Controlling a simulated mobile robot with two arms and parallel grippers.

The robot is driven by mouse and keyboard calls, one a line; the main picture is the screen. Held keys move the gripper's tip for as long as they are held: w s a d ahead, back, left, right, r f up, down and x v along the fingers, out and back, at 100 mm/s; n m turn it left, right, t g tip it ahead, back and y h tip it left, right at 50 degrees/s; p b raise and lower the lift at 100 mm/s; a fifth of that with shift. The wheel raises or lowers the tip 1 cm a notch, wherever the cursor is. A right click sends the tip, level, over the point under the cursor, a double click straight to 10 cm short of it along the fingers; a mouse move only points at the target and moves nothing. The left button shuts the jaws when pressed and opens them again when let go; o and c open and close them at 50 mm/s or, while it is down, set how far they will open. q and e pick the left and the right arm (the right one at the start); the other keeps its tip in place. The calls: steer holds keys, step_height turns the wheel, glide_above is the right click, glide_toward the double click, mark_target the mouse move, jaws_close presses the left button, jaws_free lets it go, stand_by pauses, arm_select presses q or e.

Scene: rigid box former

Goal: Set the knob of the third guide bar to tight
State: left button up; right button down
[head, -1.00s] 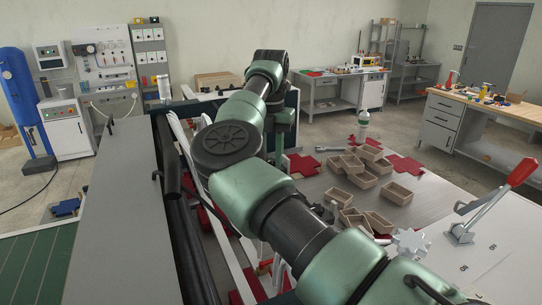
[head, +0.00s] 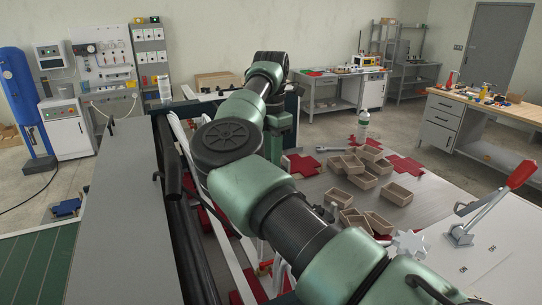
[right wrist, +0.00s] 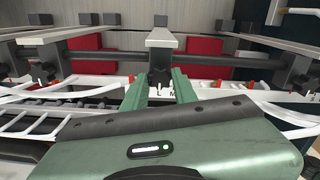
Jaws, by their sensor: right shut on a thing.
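In the right wrist view, my right gripper (right wrist: 159,88) has its two green fingers on either side of a black knob (right wrist: 160,76), shut on it. The knob sits at the near end of a pale guide bar (right wrist: 160,38). Letters partly show on the white strip below the knob, but its setting cannot be read. Another black knob (right wrist: 45,72) is to the left and one more (right wrist: 300,78) to the right. In the head view my right arm crosses the middle and hides the guide bars' knobs. My left gripper is not in view.
A dark rail (right wrist: 222,60) runs behind the knobs, with white curved rails in front. Several open cartons (head: 362,178) lie on the grey table. A red-handled lever (head: 521,174) and a grey star-shaped wheel (head: 408,244) stand at the right.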

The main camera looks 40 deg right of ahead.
stand_by(0.4)
steer(key=c, duration=1.4)
jaws_free()
step_height(320, 180, up, 7)
steer(key=shift+d+f+b, duration=0.1)
steer(key=shift+b, duration=0.85)
steer(key=shift+r, duration=0.55)
steer(key=shift+f, duration=0.15)
